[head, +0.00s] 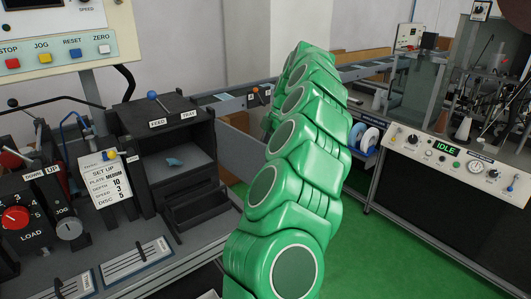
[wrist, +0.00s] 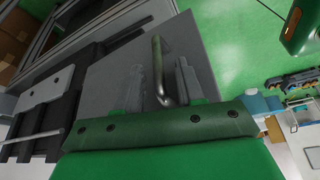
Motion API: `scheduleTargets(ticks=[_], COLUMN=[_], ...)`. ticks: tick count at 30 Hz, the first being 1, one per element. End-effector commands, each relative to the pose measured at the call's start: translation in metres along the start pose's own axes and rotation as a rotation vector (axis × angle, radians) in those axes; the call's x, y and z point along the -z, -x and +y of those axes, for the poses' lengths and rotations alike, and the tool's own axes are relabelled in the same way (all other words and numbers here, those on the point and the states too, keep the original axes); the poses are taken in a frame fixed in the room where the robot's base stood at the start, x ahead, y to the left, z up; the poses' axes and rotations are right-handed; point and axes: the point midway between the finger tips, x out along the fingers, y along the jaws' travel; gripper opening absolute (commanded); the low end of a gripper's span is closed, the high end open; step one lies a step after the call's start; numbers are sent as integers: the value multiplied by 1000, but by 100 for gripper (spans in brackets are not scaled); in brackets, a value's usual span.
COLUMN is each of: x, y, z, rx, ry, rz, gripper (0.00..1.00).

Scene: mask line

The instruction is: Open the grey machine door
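In the wrist view a flat grey panel (wrist: 105,85), which looks like the machine door, fills the middle. A bent metal bar handle (wrist: 162,65) stands out from it. My gripper (wrist: 170,72) has its two grey fingers apart, one on each side of the handle. A gap shows between the handle and the right finger; I cannot tell whether the left finger touches it. In the head view my green arm reaches away through the middle and hides my gripper and the handle. A grey panel (head: 238,152) shows left of the arm; I cannot tell if it is the same door.
A dark feed tray unit (head: 165,150) and a control bench (head: 125,265) stand close on the left. A white control panel with an IDLE display (head: 446,150) is on the right. Green floor (head: 385,250) is clear between them. Brown boxes (wrist: 15,35) show in the wrist view.

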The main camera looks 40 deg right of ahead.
Motion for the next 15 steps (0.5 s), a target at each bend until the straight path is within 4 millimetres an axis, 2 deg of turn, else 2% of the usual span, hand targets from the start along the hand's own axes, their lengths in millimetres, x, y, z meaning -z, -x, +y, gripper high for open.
scheduleTargets(ticks=[3, 15], x=[-1, -1], y=[14, 40], z=[0, 0], rx=[-4, -2], ry=[-2, -1], rz=[-2, -2], gripper=[38, 38])
